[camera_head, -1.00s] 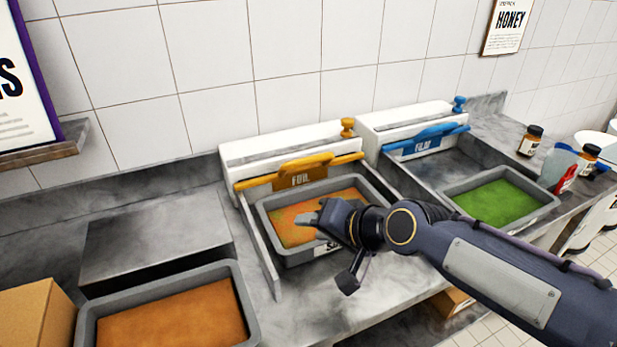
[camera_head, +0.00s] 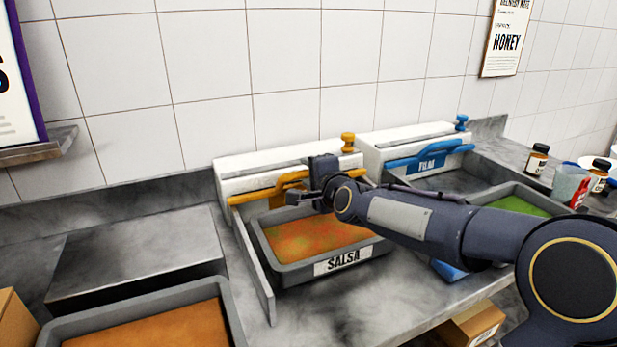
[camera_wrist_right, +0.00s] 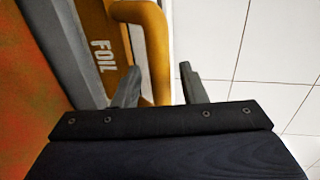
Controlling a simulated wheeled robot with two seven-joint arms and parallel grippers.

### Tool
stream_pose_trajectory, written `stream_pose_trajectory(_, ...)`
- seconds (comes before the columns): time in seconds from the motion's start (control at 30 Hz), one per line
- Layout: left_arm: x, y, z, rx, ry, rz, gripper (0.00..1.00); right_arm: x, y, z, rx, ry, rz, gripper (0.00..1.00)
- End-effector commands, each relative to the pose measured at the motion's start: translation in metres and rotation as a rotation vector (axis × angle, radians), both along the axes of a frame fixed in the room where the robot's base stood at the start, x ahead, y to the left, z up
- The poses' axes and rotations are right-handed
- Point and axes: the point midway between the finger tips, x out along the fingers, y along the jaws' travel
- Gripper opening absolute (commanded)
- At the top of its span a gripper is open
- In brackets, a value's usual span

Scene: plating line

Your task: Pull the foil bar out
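The foil bar (camera_head: 256,194) is a yellow-orange bar across the front of the left white dispenser (camera_head: 235,172). My right gripper (camera_head: 304,193) is at the right part of this bar, above the salsa tray's back edge. In the right wrist view the bar (camera_wrist_right: 155,50) passes between the two grey fingers of my right gripper (camera_wrist_right: 158,88). The fingers are apart, with a gap visible beside the bar, so the gripper is open. The plate marked FOIL (camera_wrist_right: 103,54) shows at left there. My left gripper is not in view.
The salsa tray (camera_head: 345,262) with orange filling sits before the foil dispenser. A film dispenser with a blue bar (camera_head: 432,152) and a green-filled tray (camera_head: 545,198) stand to the right. Another orange-filled tray (camera_head: 229,298) is front left. Jars (camera_head: 536,160) stand at far right.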

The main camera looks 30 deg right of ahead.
Motion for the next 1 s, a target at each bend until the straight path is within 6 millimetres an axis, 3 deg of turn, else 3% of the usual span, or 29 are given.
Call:
stream_pose_trajectory(0.33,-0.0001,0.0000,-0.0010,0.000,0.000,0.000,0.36,0.0048,-0.0007,-0.0009,0.000,0.000,0.000,0.37)
stream_pose_trajectory(0.63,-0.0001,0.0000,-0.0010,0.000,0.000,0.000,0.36,0.0046,-0.0005,-0.0009,0.000,0.001,0.000,0.00)
stream_pose_trajectory(1.0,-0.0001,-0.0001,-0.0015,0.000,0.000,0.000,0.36,0.0016,-0.0001,-0.0011,0.000,0.001,0.001,0.00)
